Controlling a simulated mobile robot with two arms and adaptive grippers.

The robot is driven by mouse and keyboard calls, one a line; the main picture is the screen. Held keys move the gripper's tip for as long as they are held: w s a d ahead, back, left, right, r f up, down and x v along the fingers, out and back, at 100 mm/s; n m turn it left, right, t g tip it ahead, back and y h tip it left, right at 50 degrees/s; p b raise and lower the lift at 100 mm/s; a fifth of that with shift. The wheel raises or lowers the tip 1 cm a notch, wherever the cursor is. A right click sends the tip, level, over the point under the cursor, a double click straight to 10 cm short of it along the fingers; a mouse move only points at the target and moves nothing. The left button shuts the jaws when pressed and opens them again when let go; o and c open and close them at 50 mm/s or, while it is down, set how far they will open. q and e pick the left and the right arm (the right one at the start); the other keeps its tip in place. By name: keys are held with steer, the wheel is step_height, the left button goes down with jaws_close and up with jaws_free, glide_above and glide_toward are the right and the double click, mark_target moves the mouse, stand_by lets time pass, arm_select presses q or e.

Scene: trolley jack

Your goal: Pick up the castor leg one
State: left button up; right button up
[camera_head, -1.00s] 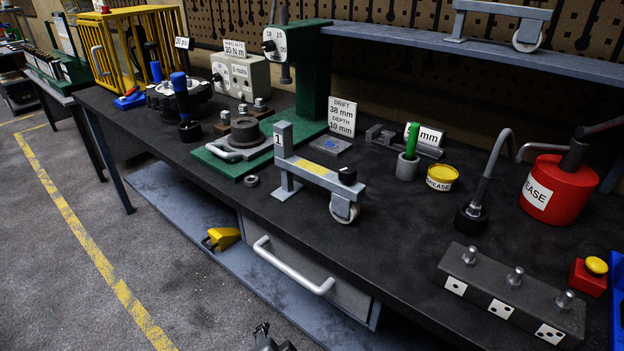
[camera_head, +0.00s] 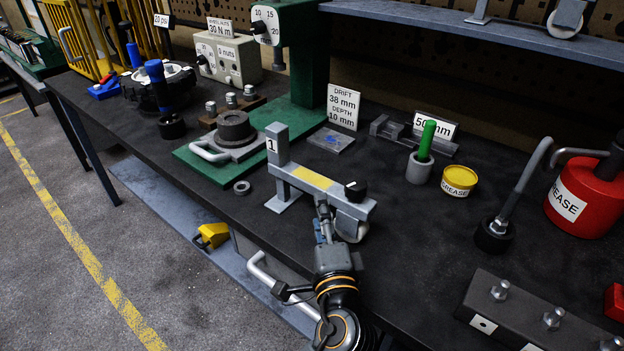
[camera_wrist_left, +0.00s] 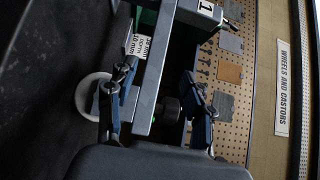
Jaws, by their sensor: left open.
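Castor leg one (camera_head: 318,180) stands on the dark bench: a grey bar with a yellow strip, an upright plate marked 1, a black knob and a pale wheel. My left gripper (camera_head: 323,207) is open at the front of its wheel end, partly covering the wheel. In the left wrist view the leg's bar (camera_wrist_left: 153,70) runs between the two spread fingers (camera_wrist_left: 157,85), with the wheel (camera_wrist_left: 90,97) beside the left finger and the knob near the right one. Whether the fingers touch the leg cannot be told. My right gripper is not in view.
A green press (camera_head: 300,70) stands behind the leg to the left, and a small ring (camera_head: 242,187) lies in front of its base. To the right are a green-handled drift (camera_head: 426,140), a yellow grease tin (camera_head: 459,180) and a red grease pot (camera_head: 585,195). A drawer handle (camera_head: 270,280) is below the edge.

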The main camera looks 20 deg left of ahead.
mark_target(315, 190)
arm_select(q)
steer(key=x, duration=0.5)
steer(key=shift+f+p, duration=0.15)
steer(key=shift+p, duration=0.15)
steer(key=shift+p+x, duration=0.4)
steer(key=shift+x, duration=0.45)
steer(key=x, duration=0.3)
steer(key=shift+w+a+f+p, duration=0.1)
steer(key=shift+w+a+p, duration=0.1)
steer(key=shift+a+p, duration=0.15)
steer(key=shift+w, duration=0.1)
steer(key=shift+c, duration=1.3)
steer(key=c, duration=0.7)
jaws_close()
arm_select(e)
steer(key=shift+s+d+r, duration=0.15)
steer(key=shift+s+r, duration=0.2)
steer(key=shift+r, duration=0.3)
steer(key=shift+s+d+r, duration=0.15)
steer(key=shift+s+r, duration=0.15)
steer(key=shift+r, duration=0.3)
